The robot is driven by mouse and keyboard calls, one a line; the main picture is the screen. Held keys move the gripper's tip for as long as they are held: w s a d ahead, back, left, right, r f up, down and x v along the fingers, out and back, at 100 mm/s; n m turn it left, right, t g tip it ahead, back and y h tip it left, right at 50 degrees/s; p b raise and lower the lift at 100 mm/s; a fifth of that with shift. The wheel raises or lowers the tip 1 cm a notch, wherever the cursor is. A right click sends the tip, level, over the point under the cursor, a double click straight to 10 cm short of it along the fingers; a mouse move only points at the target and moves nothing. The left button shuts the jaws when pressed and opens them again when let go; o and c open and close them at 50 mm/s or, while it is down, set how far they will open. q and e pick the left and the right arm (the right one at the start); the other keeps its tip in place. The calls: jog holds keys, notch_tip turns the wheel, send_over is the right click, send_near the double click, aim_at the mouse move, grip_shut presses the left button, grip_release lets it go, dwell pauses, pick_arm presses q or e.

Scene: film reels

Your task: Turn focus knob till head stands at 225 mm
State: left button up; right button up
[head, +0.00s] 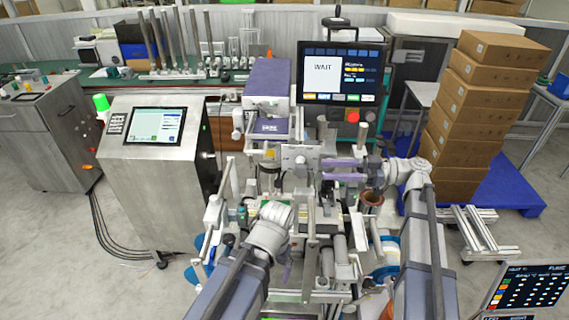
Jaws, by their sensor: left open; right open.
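A purple box-shaped unit (268,82), which looks like the head, stands on the machine's column left of the large screen. I cannot surely pick out the focus knob; a small dark handwheel (336,21) sits on top of the post behind the screen. Any millimetre scale is too small to read. My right gripper (330,171) reaches left from its wrist below the screen, its two purple-grey fingers apart and nothing visible between them. My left gripper (284,207) is low over the middle of the machine, open; its fingertips are hard to make out among the machine parts.
The large screen (340,72) reads WAIT. A steel cabinet (155,165) with a smaller display stands left. Stacked cartons (478,110) rest on a blue pallet (515,190) at right. A brown cup-like part (372,198) sits near my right wrist. Machine rails and rollers crowd the space between my arms.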

aim_at(300, 170)
jog(key=a, duration=1.2)
jog(key=shift+c, duration=0.4)
jog(key=shift+s, duration=0.1)
grip_shut()
jog(key=shift+f, duration=0.1)
